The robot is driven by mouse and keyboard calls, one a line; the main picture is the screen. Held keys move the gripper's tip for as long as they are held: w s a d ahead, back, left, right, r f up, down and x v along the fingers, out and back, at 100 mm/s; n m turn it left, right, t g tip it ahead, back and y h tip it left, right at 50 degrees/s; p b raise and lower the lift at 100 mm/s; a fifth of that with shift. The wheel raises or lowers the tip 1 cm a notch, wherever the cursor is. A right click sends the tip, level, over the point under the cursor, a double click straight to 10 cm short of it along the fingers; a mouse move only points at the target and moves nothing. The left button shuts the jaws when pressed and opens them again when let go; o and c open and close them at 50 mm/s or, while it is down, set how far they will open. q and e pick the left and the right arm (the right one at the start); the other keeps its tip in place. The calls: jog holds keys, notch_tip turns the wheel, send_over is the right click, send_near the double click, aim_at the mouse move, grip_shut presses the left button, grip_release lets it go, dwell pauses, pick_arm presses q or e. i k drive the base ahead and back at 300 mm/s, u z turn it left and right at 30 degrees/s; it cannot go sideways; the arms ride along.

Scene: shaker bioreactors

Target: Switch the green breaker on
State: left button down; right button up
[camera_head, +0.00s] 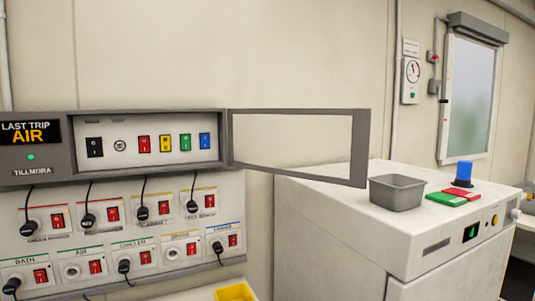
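The green breaker (185,143) is a small green rocker switch in the grey breaker panel (218,157) on the wall at the left. It sits between a yellow breaker (165,144) and a blue breaker (205,141). A red breaker (144,145) and a larger black switch (94,147) are further left in the row. The panel's framed door (358,150) stands swung open to the right, so the breakers are uncovered. The green breaker's on or off position is too small to tell. Neither of my grippers shows.
Below the panel, a socket board (110,240) carries red switches, with black plugs and hanging cords. A white machine (330,225) at right bears a grey bin (397,194), green and red pads and a blue lamp (463,172). A yellow tray (235,292) is at the bottom.

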aim_at(185, 146)
jog(key=z, duration=0.15)
jog(key=i, duration=1)
